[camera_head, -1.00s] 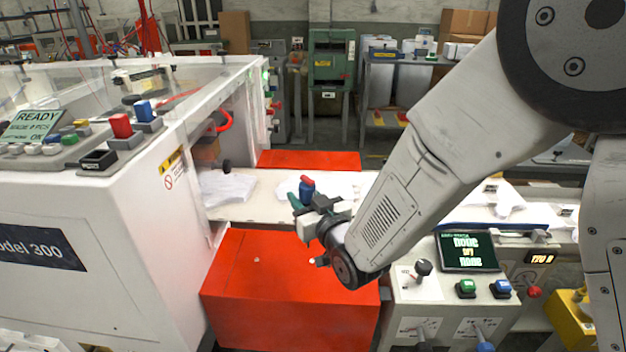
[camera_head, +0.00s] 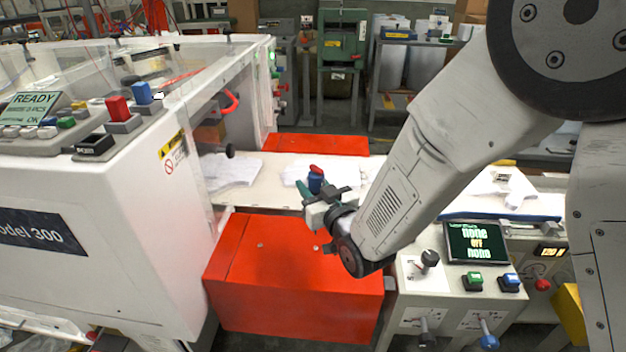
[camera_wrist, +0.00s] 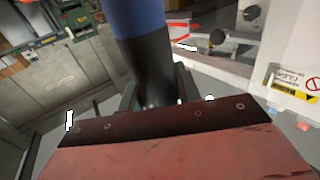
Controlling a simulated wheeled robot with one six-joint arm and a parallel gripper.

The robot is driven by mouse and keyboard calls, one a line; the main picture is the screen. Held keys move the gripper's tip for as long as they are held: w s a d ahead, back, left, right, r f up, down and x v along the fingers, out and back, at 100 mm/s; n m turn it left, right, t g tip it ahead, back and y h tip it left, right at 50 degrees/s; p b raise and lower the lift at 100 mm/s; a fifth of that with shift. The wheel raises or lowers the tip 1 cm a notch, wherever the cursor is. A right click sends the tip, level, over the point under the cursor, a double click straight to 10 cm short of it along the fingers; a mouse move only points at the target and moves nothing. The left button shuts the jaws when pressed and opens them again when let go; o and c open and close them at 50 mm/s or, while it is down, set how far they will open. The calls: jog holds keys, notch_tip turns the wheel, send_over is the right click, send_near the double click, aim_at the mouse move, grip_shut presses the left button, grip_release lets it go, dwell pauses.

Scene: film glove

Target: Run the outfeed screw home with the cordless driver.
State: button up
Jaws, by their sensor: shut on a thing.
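My gripper (camera_head: 312,190) has green fingers and is shut on a blue and red tool, which I take to be the cordless driver (camera_head: 315,181). It hangs over the outfeed belt's near edge, behind the red box. In the wrist view the driver's blue and black body (camera_wrist: 143,45) stands between the green fingers (camera_wrist: 155,92); its lower end is hidden behind a dull red plate (camera_wrist: 160,150). Small round heads (camera_wrist: 198,113) lie along that plate's edge. In the head view, small pale screw-like dots (camera_head: 261,245) show on the red box top (camera_head: 290,265). I cannot tell which is the outfeed screw.
The white machine (camera_head: 110,200) stands at left, with papers (camera_head: 228,170) on its belt. A control box (camera_head: 455,300) with a screen, knobs and levers stands at right. A second red cover (camera_head: 318,145) lies beyond the belt. Open floor shows at the back.

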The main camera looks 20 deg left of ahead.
jog(key=shift+f, duration=2.75)
dwell(1.1)
jog(key=shift+r, duration=3)
